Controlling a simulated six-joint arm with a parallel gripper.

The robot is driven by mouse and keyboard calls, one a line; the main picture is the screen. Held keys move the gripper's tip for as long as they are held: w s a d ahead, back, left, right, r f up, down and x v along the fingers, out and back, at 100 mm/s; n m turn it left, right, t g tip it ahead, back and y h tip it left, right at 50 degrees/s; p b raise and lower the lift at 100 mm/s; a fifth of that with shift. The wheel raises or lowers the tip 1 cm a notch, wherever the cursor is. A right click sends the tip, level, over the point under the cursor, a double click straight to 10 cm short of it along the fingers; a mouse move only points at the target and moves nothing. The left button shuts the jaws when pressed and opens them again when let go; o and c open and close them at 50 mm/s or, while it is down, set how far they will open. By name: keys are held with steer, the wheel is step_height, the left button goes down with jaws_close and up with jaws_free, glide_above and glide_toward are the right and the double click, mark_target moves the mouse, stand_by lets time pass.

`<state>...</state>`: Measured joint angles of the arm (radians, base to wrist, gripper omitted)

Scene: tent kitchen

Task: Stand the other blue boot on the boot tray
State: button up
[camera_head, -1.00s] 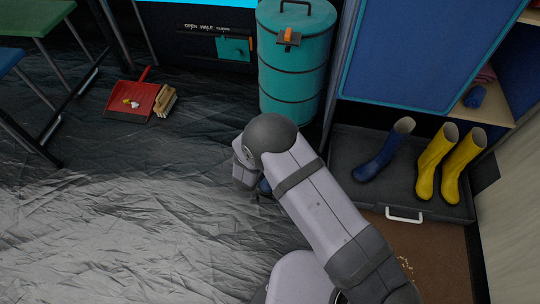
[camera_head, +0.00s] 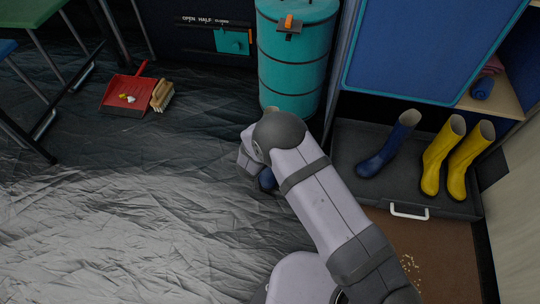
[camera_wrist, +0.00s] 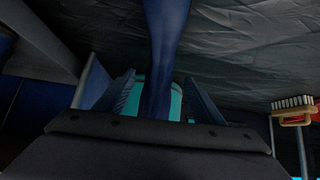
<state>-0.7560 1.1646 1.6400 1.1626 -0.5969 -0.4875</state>
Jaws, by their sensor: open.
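The other blue boot (camera_head: 267,180) is mostly hidden behind my arm in the head view; a bit of blue shows beside the wrist. In the wrist view, its dark blue shaft (camera_wrist: 166,35) runs down between the two fingers. My gripper (camera_wrist: 160,97) is open, with one finger on each side of the boot; I cannot tell whether either touches it. The dark boot tray (camera_head: 345,150) is at the right in the head view. One blue boot (camera_head: 388,148) stands on its left part, beside two yellow boots (camera_head: 437,157) (camera_head: 468,160).
A teal drum (camera_head: 290,65) stands behind my arm. A red dustpan (camera_head: 120,100) and a brush (camera_head: 162,96) lie on the floor at left. The tray's white handle (camera_head: 408,212) faces a brown mat (camera_head: 440,250). The floor at front left is clear.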

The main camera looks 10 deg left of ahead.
steer(key=shift+x, duration=0.8)
jaws_close()
steer(key=shift+w+r, duration=0.1)
step_height(320, 180, up, 10)
steer(key=p, duration=0.6)
steer(key=shift+n+y, duration=0.3)
